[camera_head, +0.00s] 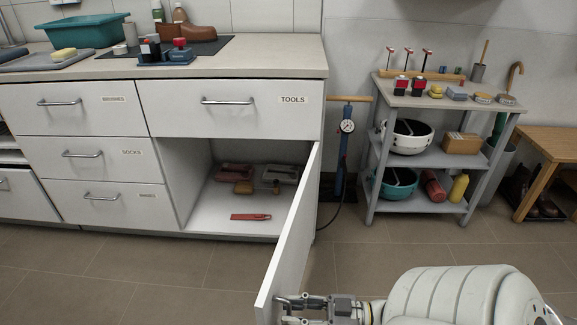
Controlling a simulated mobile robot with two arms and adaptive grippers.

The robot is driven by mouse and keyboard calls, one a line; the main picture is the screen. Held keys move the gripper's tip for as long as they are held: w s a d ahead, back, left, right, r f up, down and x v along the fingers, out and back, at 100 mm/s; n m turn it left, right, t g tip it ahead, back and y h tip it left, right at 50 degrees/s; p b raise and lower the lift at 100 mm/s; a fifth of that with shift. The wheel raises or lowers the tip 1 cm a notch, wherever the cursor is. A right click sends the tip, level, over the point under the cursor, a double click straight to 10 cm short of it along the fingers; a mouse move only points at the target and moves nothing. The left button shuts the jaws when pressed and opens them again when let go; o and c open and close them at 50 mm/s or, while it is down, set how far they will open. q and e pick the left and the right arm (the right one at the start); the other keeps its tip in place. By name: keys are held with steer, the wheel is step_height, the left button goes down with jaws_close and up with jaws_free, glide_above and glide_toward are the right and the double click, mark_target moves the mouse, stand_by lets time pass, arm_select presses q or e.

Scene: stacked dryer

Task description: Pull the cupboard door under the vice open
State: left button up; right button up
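The cupboard door (292,240) under the drawer labelled TOOLS (292,99) stands wide open, swung out from its right-hand hinge side toward me. My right gripper (284,309) is at the outer face of the door, by its near free edge. Its fingertips are at the door handle, which they largely hide, so I cannot tell whether they are closed on it. A small blue-based tool with a red top (180,45) on the worktop may be the vice; it is too small to be sure. My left gripper is out of view.
The open cupboard (215,205) holds several tools and a flat red item (251,217). A pump (342,150) stands behind the door. A grey shelf trolley (369,195) and a wooden bench (551,137) stand at right. The floor left of the door is clear.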

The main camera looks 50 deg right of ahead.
steer(key=v, duration=1)
steer(key=shift+s+d, duration=0.2)
steer(key=shift+s, duration=0.05)
